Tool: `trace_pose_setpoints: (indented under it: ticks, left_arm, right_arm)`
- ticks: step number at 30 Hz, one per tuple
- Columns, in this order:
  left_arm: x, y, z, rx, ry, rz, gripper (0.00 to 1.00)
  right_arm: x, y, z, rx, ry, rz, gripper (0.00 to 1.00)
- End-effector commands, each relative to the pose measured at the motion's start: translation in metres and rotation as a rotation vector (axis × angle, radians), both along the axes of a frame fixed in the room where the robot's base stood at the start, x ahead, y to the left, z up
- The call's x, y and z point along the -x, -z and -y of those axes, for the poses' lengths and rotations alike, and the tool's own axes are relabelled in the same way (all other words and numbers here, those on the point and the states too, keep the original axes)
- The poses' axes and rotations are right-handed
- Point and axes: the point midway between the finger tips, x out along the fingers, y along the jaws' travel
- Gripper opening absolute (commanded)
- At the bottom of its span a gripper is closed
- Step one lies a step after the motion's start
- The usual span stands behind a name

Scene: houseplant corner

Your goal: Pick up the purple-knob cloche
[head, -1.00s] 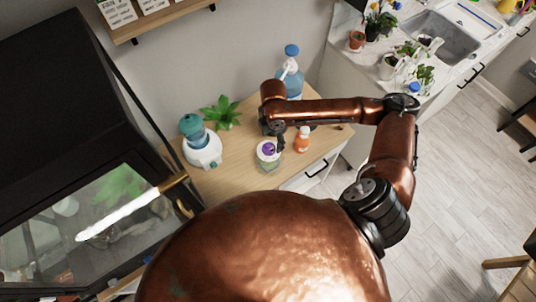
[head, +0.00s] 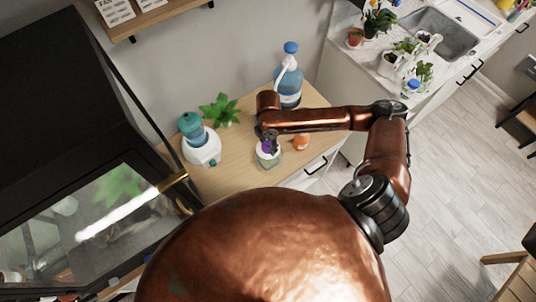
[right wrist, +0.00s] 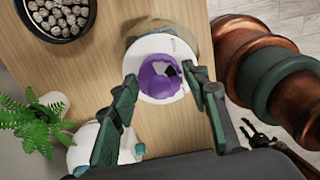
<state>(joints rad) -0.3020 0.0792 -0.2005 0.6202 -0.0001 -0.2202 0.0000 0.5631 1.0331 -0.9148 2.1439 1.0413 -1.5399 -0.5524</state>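The purple-knob cloche stands upright on the wooden cabinet top; its white lid and pale, greenish body (head: 269,160) show in the head view. In the right wrist view its purple knob (right wrist: 160,80) is seen from above on the round white lid (right wrist: 163,45). My right gripper (head: 267,137) is directly over the cloche. In the right wrist view its two dark green fingers (right wrist: 163,83) are spread, one on each side of the knob, with gaps showing. My left gripper is out of view.
An orange bottle (head: 301,141) stands close right of the cloche. A blue spray bottle (head: 289,88) is behind, a teal-and-white dispenser (head: 203,148) and green plant (head: 219,109) are left. A dark bowl of pebbles (right wrist: 56,14) is near. A glass-fronted black cabinet (head: 90,215) borders the left.

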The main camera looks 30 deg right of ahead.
Motion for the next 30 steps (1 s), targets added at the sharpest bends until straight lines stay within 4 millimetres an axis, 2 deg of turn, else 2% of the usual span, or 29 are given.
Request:
trace_pose_setpoints:
  ticks: [5, 17, 30]
  left_arm:
    - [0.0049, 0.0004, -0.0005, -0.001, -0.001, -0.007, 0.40]
    - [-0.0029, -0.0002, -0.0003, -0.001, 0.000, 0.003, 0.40]
    - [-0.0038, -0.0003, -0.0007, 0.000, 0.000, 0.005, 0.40]
  right_arm:
    - [0.0001, -0.0001, 0.0001, 0.000, 0.000, 0.000, 0.29]
    - [0.0003, -0.0001, 0.0001, 0.000, 0.000, 0.000, 0.01]
    - [-0.0010, -0.0014, -0.0001, 0.000, 0.000, 0.003, 0.00]
